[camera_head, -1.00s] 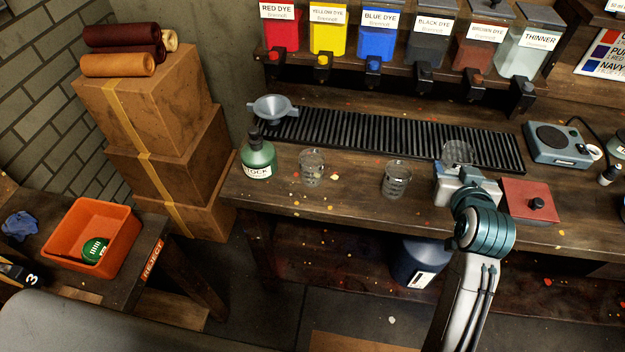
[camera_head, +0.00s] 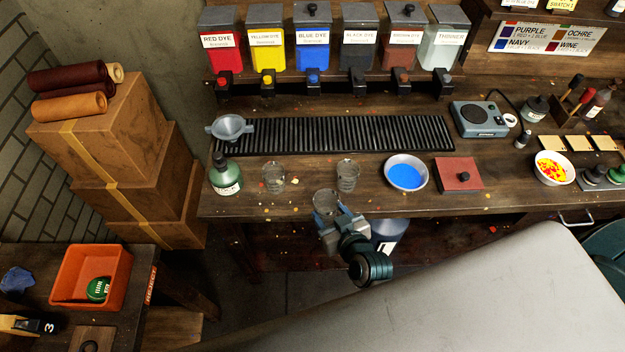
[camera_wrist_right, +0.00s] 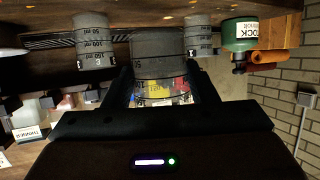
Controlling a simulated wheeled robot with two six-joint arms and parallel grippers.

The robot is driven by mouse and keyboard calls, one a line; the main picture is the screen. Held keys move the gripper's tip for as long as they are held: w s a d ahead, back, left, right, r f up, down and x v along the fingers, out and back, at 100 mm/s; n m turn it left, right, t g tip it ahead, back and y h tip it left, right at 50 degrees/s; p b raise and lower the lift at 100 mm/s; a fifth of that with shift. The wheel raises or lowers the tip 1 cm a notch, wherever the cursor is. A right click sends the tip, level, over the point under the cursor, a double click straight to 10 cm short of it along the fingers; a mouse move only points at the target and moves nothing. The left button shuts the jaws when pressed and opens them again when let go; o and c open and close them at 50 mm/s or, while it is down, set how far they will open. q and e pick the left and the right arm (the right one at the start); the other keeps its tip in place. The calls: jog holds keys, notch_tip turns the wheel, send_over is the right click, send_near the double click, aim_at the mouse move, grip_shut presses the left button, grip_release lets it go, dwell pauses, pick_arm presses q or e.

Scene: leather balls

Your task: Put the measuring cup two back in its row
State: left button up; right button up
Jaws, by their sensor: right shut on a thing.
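A clear measuring cup (camera_head: 326,201) is held by my right gripper (camera_head: 334,214), just past the bench's front edge in the head view. The gripper is shut on its side. The held cup (camera_wrist_right: 160,58) also shows between the fingers in the right wrist view, which is upside down. Two similar clear cups stand on the bench behind it: a left cup (camera_head: 273,177) and a right cup (camera_head: 348,175), with a gap between them. The held cup is in front of that gap, nearer the right cup. I cannot read which cup is number two. My left gripper is not in view.
A green stock bottle (camera_head: 224,177) stands left of the cups. A black ribbed mat (camera_head: 335,134) with a funnel (camera_head: 229,127) lies behind. Dye dispensers line the back.

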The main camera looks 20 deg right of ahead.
jog(key=w+b, duration=0.1)
jog(key=w, duration=0.3)
jog(key=w+f, duration=0.1)
jog(key=w, duration=0.4)
jog(key=w+b, duration=0.1)
jog(key=w, duration=0.3)
jog(key=shift+w+d+f+b, duration=0.1)
jog(key=shift+w+f+b, duration=0.1)
jog(key=shift+b, duration=0.1)
jog(key=shift+w, duration=0.1)
notch_tip(320, 180, down, 4)
jog(key=b, duration=0.4)
jog(key=shift+r, duration=0.2)
jog(key=o, duration=1.1)
jog(key=shift+c, duration=0.2)
